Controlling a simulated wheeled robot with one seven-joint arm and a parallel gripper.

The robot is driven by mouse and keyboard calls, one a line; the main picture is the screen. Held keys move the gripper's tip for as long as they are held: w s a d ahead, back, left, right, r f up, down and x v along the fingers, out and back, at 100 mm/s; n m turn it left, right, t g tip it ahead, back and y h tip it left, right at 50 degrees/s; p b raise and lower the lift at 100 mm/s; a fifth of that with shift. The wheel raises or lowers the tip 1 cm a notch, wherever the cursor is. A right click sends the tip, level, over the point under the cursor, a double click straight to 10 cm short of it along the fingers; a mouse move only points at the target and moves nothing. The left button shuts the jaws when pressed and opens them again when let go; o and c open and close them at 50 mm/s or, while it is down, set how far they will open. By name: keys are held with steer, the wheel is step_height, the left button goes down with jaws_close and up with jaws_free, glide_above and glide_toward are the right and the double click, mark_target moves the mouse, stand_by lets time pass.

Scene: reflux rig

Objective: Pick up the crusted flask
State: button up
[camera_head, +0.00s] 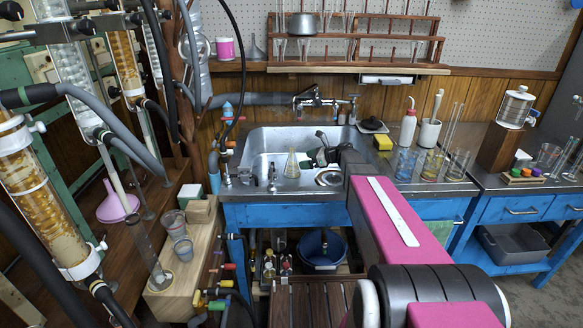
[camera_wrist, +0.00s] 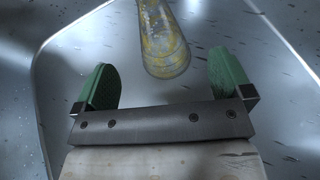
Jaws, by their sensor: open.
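The crusted flask (camera_head: 291,165) is a clear conical glass with a yellowish crust, standing in the left part of the metal sink. In the wrist view, the crusted glass (camera_wrist: 163,42) shows at the top centre, its rounded end lying between the lines of my two green fingers. My gripper (camera_wrist: 166,78) is open, with nothing between the fingers. In the head view, my gripper (camera_head: 322,152) is over the sink, just right of the flask, and partly hidden by my own wrist. I cannot tell the exact gap to the glass.
The sink (camera_head: 262,145) has raised walls and a faucet (camera_head: 315,98) at its back. A white bottle (camera_head: 408,125), a yellow sponge (camera_head: 382,143) and beakers (camera_head: 433,160) stand on the right counter. Tubes and columns crowd the left.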

mark_target(292, 162)
steer(key=x, duration=0.8)
steer(key=shift+d+f, duration=0.1)
steer(key=shift+f, duration=0.05)
steer(key=c, duration=1.2)
steer(key=shift+r, duration=0.2)
